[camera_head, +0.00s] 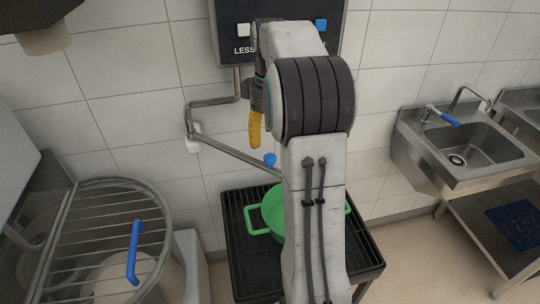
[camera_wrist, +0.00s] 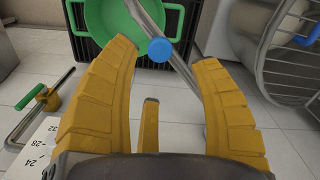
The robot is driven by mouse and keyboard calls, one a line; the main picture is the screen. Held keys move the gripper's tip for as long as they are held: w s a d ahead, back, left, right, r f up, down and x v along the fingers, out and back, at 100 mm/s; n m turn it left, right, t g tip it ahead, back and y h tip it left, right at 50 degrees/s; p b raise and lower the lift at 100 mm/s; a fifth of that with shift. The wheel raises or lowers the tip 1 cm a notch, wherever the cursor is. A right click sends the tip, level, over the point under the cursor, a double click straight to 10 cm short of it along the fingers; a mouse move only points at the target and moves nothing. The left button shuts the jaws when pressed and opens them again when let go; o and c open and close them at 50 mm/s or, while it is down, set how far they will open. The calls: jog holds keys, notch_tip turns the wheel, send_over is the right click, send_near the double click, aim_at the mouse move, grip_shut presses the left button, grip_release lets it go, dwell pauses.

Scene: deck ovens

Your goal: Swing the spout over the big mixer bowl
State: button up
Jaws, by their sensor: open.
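The metal spout (camera_head: 228,148) comes from a pipe on the tiled wall and slants down to the right, over the green pot (camera_head: 270,213). A blue knob (camera_head: 269,160) stands on it; its far end is hidden behind my arm. The big mixer bowl (camera_head: 118,275) is at the lower left under a wire guard (camera_head: 75,225). My gripper (camera_head: 254,130) shows one yellow finger above the spout. In the wrist view my gripper (camera_wrist: 165,56) is open, with the blue knob (camera_wrist: 160,49) seen between the fingertips. I cannot tell whether they touch it.
The green pot sits on a black grate stand (camera_head: 240,240). A blue handle (camera_head: 134,252) sticks up from the mixer guard. A dark panel (camera_head: 233,20) hangs above. A steel sink (camera_head: 470,150) is at right. The wrist view shows a green-handled lever (camera_wrist: 47,100) at left.

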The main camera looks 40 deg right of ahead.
aim_at(270, 157)
jog(key=shift+f+b, duration=0.35)
jog(key=shift+f, duration=3.15)
jog(key=shift+c, duration=0.2)
grip_shut()
